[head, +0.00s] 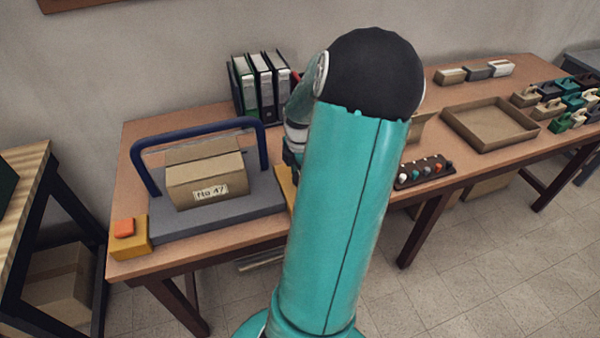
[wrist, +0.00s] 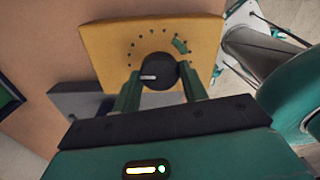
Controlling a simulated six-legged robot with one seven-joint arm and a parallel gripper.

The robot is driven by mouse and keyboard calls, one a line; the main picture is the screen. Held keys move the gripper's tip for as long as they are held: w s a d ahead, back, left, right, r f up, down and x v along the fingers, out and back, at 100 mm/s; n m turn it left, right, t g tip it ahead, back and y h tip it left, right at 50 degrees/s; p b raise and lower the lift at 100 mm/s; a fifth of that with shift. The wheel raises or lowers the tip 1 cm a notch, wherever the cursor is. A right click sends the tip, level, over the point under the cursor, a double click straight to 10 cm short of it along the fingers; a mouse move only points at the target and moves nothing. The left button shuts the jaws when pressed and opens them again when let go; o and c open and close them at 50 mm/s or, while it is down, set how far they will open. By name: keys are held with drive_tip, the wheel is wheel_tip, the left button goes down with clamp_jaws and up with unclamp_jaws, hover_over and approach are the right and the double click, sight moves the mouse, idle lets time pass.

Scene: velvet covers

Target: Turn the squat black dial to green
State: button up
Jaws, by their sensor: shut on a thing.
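The squat black dial (wrist: 160,70) sits on a yellow panel (wrist: 105,45) in the wrist view. A pale pointer mark on the dial faces left. Small dark dots ring the dial, and a green mark (wrist: 180,45) lies up and to the right of it. My gripper (wrist: 158,84) has its two green fingers on either side of the dial, shut on it. In the head view my arm hides the dial and my gripper; only an edge of the yellow panel (head: 286,187) shows beside the arm.
A grey base with a blue arch (head: 200,127) holds a cardboard box (head: 207,180). A yellow block with an orange button (head: 124,228) is at the left. Binders (head: 262,85) stand behind. A tray (head: 490,140) and a dark strip of coloured knobs (head: 425,171) lie to the right.

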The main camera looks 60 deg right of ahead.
drive_tip(key=shift+m, duration=0.3)
drive_tip(key=m, duration=0.5)
drive_tip(key=shift+w+m, duration=0.1)
drive_tip(key=shift+m, duration=0.3)
drive_tip(key=m, duration=0.7)
drive_tip(key=shift+d, duration=0.1)
drive_tip(key=m, duration=0.3)
drive_tip(key=shift+m, duration=0.4)
drive_tip(key=m, duration=0.3)
drive_tip(key=shift+m, duration=0.3)
drive_tip(key=m, duration=0.6)
drive_tip(key=shift+m, duration=0.3)
drive_tip(key=o, duration=1)
